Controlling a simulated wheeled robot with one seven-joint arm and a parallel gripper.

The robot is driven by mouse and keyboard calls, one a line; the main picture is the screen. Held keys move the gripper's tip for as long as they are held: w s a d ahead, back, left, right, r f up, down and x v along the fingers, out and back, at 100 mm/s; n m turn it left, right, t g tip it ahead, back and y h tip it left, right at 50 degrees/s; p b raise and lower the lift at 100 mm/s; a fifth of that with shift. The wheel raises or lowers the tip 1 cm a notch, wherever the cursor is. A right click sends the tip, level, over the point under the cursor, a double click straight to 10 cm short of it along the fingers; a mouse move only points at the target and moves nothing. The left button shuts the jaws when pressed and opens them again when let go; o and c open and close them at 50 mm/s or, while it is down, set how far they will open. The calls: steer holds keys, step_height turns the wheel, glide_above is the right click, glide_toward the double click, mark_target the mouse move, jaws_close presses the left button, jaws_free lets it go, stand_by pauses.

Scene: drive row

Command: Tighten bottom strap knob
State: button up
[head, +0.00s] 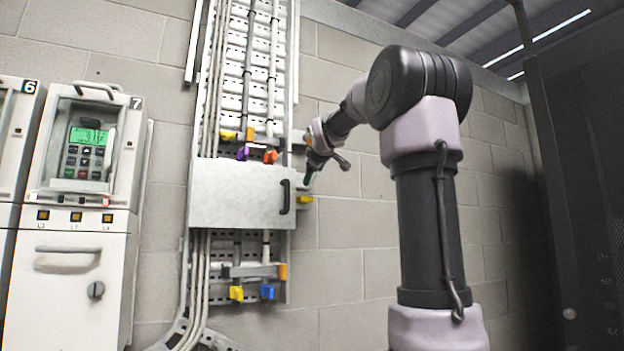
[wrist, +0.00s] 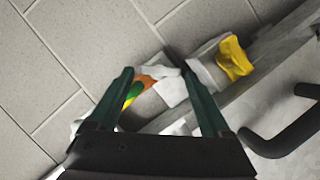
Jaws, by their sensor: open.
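Several coloured strap knobs sit along the cable ladder (head: 280,100) in the head view. Low on it are a yellow knob (head: 236,293), a blue knob (head: 266,291) and an orange one (head: 282,271). Another yellow knob (head: 305,199) sticks out right of the grey cover; it appears to be the yellow knob (wrist: 235,57) in the wrist view. My gripper (head: 309,180) is open beside the cover's right edge, above that knob. In the wrist view, my green fingers (wrist: 154,74) are spread, with an orange and white part (wrist: 160,78) around the gap; contact cannot be told.
The grey cover (head: 235,195) with a black handle (head: 285,197) fronts the ladder's middle; the handle (wrist: 290,130) is close in the wrist view. A purple knob (head: 243,153) and orange knob (head: 270,156) lie above it. Drive cabinet 7 (head: 85,240) stands left, a dark cabinet (head: 580,180) right.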

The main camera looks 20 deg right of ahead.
mark_target(313, 176)
steer(key=shift+x, duration=1.55)
steer(key=shift+c, duration=0.3)
steer(key=c, duration=1)
steer(key=shift+c, duration=0.2)
